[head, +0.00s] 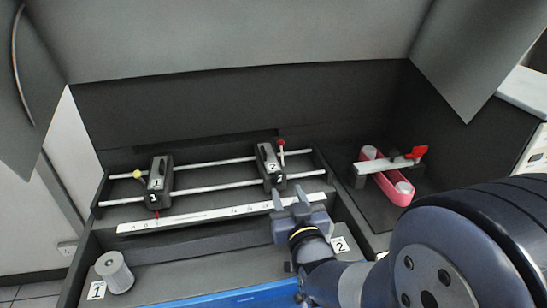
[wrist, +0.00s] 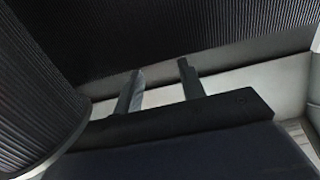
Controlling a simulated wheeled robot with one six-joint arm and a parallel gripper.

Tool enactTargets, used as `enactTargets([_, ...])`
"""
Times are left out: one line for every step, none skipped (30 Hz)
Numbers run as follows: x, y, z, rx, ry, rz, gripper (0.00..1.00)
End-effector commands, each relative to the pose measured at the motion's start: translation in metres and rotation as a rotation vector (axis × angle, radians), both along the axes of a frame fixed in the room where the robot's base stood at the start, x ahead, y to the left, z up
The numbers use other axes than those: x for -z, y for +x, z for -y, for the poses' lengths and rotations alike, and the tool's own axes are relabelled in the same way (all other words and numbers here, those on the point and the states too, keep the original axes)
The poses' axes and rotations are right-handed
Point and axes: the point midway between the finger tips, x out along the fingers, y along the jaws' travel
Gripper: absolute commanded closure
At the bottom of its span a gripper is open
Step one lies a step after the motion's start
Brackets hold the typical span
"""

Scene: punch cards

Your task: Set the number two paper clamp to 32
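My gripper (head: 288,194) is just in front of and below this clamp, over the strip's right part, apparently not touching the clamp. In the wrist view my gripper (wrist: 160,70) has its two fingers apart with nothing between them.
A grey cylinder (head: 115,271) stands front left. A pink device with a red handle (head: 415,153) lies at the right. Dark panels enclose the back. The rails between the clamps are clear.

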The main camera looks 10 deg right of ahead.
Motion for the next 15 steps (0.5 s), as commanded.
enactTargets([0.000,0.000,0.000,0.000,0.000,0.000,0.62])
enactTargets([0.000,0.001,0.000,0.000,0.000,0.000,0.62])
enactTargets([0.000,0.002,0.000,0.000,0.000,0.000,0.62])
enactTargets([0.000,0.003,0.000,0.000,0.000,0.000,0.62])
enactTargets([-0.001,0.005,0.000,0.000,0.000,0.000,0.62])
enactTargets([-0.001,0.007,0.000,0.000,0.000,-0.001,0.62])
enactTargets([-0.001,0.010,0.000,0.000,0.000,-0.002,0.62])
enactTargets([0.000,0.013,0.000,0.000,0.000,-0.003,0.62])
enactTargets([-0.001,0.018,0.000,0.000,0.000,-0.002,0.62])
enactTargets([-0.001,0.022,0.000,0.000,0.000,-0.003,0.62])
enactTargets([0.000,0.025,0.000,0.000,0.000,-0.003,0.62])
enactTargets([-0.001,0.031,0.000,0.000,0.000,-0.002,0.62])
enactTargets([-0.001,0.036,0.000,0.000,0.000,-0.002,0.62])
enactTargets([-0.001,0.040,0.000,0.000,0.000,-0.002,0.62])
enactTargets([-0.001,0.046,0.000,0.000,0.000,-0.002,0.62])
